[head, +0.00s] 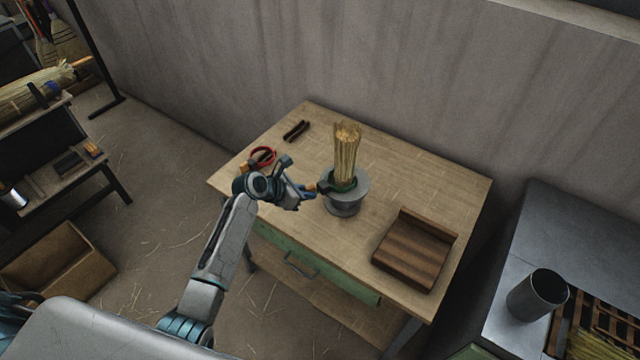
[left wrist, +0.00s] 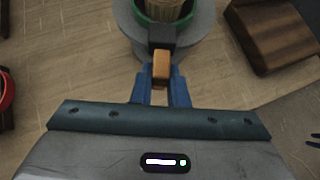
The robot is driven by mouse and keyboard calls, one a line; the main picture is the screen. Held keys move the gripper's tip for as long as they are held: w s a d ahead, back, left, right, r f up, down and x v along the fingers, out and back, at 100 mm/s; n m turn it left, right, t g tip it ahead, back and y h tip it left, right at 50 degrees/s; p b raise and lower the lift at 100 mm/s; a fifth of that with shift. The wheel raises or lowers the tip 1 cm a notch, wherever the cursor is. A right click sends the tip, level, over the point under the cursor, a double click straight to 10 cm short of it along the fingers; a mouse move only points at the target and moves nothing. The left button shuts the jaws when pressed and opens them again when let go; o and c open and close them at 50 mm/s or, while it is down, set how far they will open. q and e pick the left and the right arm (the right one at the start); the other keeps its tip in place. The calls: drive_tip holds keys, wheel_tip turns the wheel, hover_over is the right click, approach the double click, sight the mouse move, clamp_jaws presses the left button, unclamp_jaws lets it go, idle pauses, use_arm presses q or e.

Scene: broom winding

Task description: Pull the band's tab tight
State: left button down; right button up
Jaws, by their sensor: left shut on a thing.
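A bundle of straw (head: 346,150) stands upright in a round grey holder (head: 345,207) on the wooden table. A green band (left wrist: 150,18) goes around the bundle's foot at the holder's top. The band has a black buckle (left wrist: 162,38), which also shows in the head view (head: 323,187). An orange-brown tab (left wrist: 161,68) sticks out from the buckle toward me. My left gripper (left wrist: 160,86) has its blue fingers shut on this tab. In the head view my left gripper (head: 309,191) is just left of the holder. My right gripper is in neither view.
A ridged brown wooden block (head: 412,252) lies at the table's right front. A red ring-shaped item (head: 262,157) and a small dark piece (head: 296,130) lie at the back left. A metal cup (head: 538,295) stands on the grey bench at right.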

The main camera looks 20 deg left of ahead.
use_arm(q)
drive_tip(key=shift+s+a+r, duration=0.1)
drive_tip(key=shift+s+a, duration=0.05)
drive_tip(key=shift+s+a+p, duration=0.55)
drive_tip(key=shift+s+p, duration=0.05)
drive_tip(key=shift+p, duration=0.05)
drive_tip(key=shift+s+a, duration=0.2)
drive_tip(key=shift+s, duration=0.05)
drive_tip(key=shift+s+a+p, duration=0.35)
drive_tip(key=shift+p, duration=0.2)
drive_tip(key=c, duration=1.2)
unclamp_jaws()
drive_tip(key=shift+o, duration=1)
